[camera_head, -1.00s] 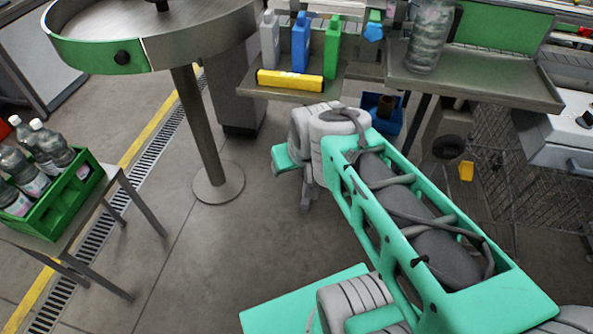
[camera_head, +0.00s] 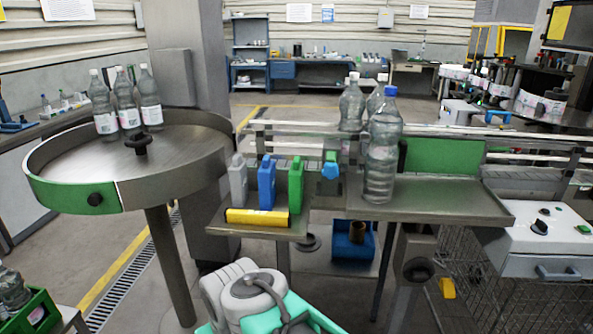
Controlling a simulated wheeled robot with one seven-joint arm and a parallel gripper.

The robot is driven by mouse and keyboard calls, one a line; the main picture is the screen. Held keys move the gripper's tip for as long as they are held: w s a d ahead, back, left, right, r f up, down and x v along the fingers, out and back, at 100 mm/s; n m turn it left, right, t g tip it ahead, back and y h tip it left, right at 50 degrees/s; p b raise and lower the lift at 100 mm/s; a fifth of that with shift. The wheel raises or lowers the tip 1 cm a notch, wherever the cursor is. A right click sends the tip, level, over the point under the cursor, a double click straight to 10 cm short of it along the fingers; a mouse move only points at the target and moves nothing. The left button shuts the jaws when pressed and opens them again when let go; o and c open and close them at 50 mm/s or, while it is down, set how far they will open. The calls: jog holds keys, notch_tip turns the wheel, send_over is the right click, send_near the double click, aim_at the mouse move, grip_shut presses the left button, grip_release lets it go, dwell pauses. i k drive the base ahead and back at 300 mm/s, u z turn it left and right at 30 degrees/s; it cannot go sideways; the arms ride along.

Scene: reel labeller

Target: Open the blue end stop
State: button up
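A small blue block (camera_head: 331,171) with a green part above it sits at the near edge of the conveyor, left of a large clear bottle; it looks like the end stop. I cannot tell its position, open or shut, at this size. Upright grey (camera_head: 238,180), blue (camera_head: 267,182) and green (camera_head: 295,184) pieces stand in a row on a small steel shelf to its left. My grey and mint arm rises at the bottom centre, below the shelf and apart from the block. My gripper's fingers are not visible.
The large bottle (camera_head: 382,160) stands on a steel ledge (camera_head: 450,200). A yellow bar (camera_head: 257,217) lies along the shelf front. A round table (camera_head: 80,165) with several bottles is at left. A control box (camera_head: 540,240) is at right. A blue bin (camera_head: 353,245) sits below.

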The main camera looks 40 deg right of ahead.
aim_at(331, 170)
jog(key=u, duration=2.75)
jog(key=k, duration=0.5)
jog(key=z, duration=1.55)
